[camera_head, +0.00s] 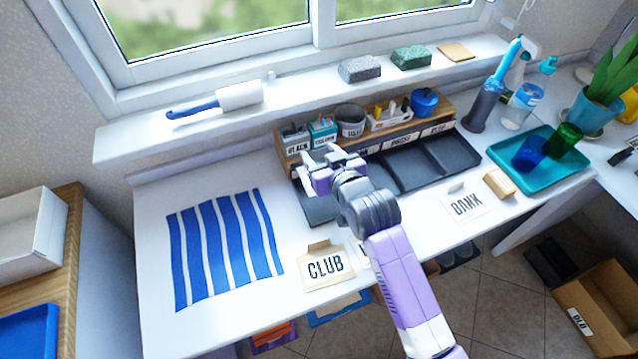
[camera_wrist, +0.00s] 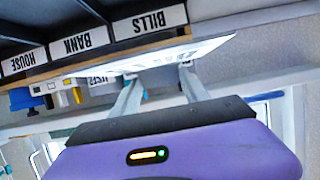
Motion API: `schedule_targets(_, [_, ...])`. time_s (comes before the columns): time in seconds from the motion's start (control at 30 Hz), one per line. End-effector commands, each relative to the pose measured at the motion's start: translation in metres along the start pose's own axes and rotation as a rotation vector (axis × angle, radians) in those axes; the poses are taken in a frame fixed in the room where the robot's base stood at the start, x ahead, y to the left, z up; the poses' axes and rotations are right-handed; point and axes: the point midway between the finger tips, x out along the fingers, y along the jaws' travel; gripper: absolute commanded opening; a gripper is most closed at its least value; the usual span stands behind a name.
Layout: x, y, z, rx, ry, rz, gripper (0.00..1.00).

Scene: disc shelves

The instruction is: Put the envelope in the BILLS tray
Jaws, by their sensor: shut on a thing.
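My gripper (camera_head: 325,157) is over the back of the leftmost dark tray (camera_head: 318,210), close to the wooden organizer's front. In the wrist view my gripper (camera_wrist: 162,75) is shut on a white envelope (camera_wrist: 205,50), seen nearly edge-on, its lettering not readable. The BILLS label (camera_wrist: 150,22) shows upside down just beyond the envelope, at the end of the label row, with the BANK label (camera_wrist: 78,44) and HOUSE label (camera_wrist: 22,62) beside it. My gripper hides the BILLS label in the head view. Whether the envelope touches the tray cannot be told.
Envelopes marked CLUB (camera_head: 326,267) and BANK (camera_head: 467,205) lie on the white desk near its front edge. Cups and boxes stand on the wooden organizer (camera_head: 445,108) behind the trays. A teal tray (camera_head: 540,178) with cups is at right. A blue striped mat (camera_head: 225,245) lies left.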

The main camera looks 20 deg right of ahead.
Motion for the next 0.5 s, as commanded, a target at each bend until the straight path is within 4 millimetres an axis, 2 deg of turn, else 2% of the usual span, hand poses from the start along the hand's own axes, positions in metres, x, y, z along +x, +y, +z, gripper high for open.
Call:
schedule_targets(0.03, [0.005,0.000,0.014,0.000,-0.006,0.000,0.16])
schedule_targets(0.2, [0.020,0.000,0.049,0.000,-0.005,0.000,0.16])
schedule_targets(0.5, [0.031,0.000,0.075,0.000,-0.002,0.000,0.16])
